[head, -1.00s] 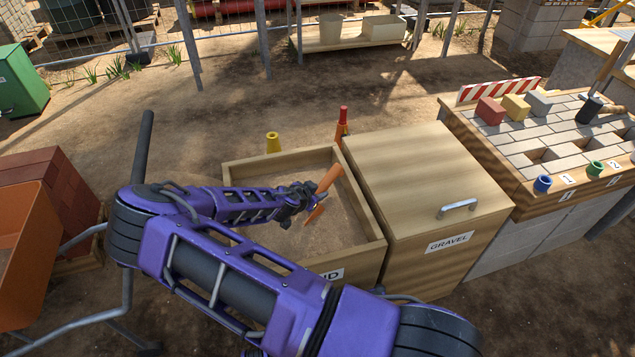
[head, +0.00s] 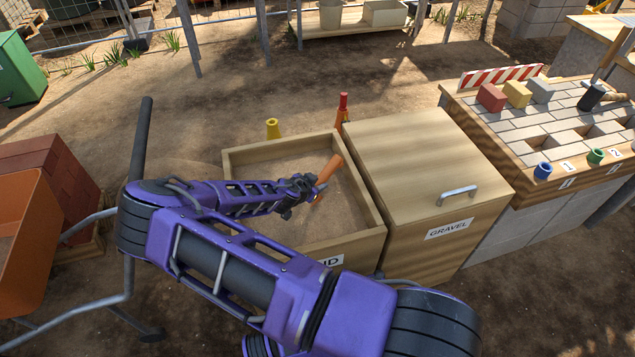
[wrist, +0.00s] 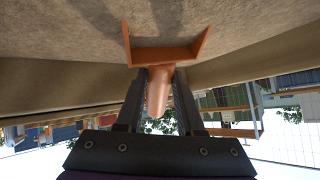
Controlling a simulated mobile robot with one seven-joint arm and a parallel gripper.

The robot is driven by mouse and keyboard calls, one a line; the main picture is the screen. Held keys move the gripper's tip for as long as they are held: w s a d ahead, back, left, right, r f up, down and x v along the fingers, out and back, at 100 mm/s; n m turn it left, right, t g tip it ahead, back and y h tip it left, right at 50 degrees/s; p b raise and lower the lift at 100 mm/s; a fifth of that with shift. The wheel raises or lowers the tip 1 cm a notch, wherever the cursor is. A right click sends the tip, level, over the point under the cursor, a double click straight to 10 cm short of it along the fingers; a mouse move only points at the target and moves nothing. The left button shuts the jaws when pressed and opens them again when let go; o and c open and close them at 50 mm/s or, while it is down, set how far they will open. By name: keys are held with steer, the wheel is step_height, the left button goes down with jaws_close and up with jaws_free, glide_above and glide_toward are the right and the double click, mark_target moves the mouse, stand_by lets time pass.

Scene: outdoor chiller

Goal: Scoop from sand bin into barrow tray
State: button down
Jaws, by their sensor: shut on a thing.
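The sand bin (head: 375,240) is an open wooden box with sand (head: 345,205) inside and a partly hidden label on its front. My gripper (head: 312,187) is over the sand bin and shut on the handle of an orange scoop (head: 328,171). In the wrist view the orange scoop (wrist: 165,55) points away from my gripper (wrist: 158,88), its open end facing the sand; I cannot tell whether it touches or holds sand. The orange barrow tray (head: 28,235) stands at the left edge, partly cut off, with something brownish inside.
The closed gravel bin (head: 425,165) adjoins the sand bin on the right. A block bench (head: 560,140) with coloured bricks and cups stands further right. A red brick stack (head: 60,180) is behind the barrow. Yellow (head: 272,129) and red-orange (head: 343,110) things stand behind the sand bin.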

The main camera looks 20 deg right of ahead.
stand_by(0.3)
step_height(320, 180, up, 16)
steer(key=p, duration=0.8)
stand_by(1.3)
